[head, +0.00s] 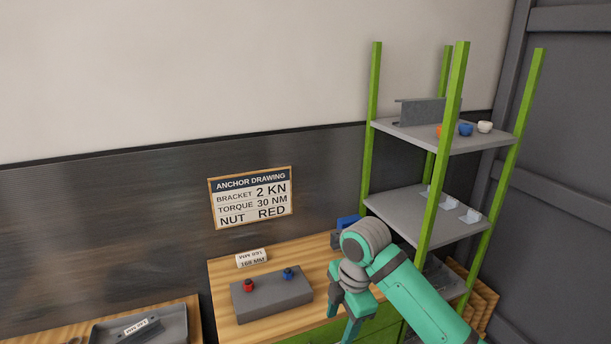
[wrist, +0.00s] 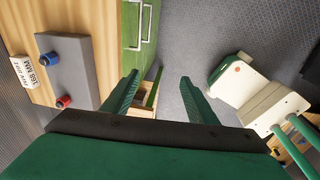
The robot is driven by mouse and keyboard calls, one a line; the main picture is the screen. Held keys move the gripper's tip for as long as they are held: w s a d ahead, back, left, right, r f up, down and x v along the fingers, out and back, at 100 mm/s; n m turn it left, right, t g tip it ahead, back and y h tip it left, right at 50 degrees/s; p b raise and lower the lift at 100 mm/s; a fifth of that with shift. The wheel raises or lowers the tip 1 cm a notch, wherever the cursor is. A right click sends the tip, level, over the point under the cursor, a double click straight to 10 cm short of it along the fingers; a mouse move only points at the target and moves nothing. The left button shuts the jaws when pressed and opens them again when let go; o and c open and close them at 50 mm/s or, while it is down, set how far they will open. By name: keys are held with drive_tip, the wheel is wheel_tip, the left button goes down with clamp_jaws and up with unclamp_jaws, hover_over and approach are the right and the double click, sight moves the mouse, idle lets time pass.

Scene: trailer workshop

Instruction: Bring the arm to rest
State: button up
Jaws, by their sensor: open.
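My gripper (wrist: 158,98) shows in the wrist view with its two green fingers apart and nothing between them. It hangs over the floor in front of the workbench, beside the green drawer front. In the head view my green arm reaches in from the lower right, and the gripper (head: 350,328) is at the bottom edge, partly cut off. The fingers touch nothing that I can see.
A grey block (head: 272,297) with a red and a blue part stands on the wooden bench (head: 222,275). A green-posted shelf (head: 400,210) stands close behind my arm. A grey tray (head: 110,325) lies lower left. The wrist view shows open grey floor (wrist: 190,45).

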drive_tip(key=w+a+f+m+t+y, duration=0.1)
drive_tip(key=a+f+m+t+y, duration=0.2)
drive_tip(key=a, duration=0.6)
drive_tip(key=a+f+m+t+y, duration=0.1)
drive_tip(key=a+m+t+y, duration=0.3)
drive_tip(key=a, duration=0.5)
drive_tip(key=w+a+f+m+t+y, duration=0.15)
drive_tip(key=a+m+t, duration=0.3)
drive_tip(key=a, duration=0.45)
drive_tip(key=s+d+f+m+t+h, duration=0.1)
drive_tip(key=s+d+f+m+h, duration=0.3)
drive_tip(key=s, duration=0.3)
drive_tip(key=s+d+f+m+t+h, duration=0.1)
drive_tip(key=s+d+f+m, duration=0.3)
drive_tip(key=s, duration=0.4)
drive_tip(key=s+d+f+m+t+h, duration=0.1)
drive_tip(key=s+d+f+m+h, duration=0.2)
drive_tip(key=s+f, duration=0.35)
drive_tip(key=s+d+r+h, duration=0.1)
drive_tip(key=s+d, duration=0.3)
drive_tip(key=s, duration=0.6)
drive_tip(key=s+d+r+h, duration=0.1)
drive_tip(key=s+d+r, duration=0.2)
drive_tip(key=s, duration=0.7)
drive_tip(key=shift+s+d+r, duration=0.15)
drive_tip(key=shift+d+r, duration=0.1)
drive_tip(key=shift+d, duration=0.25)
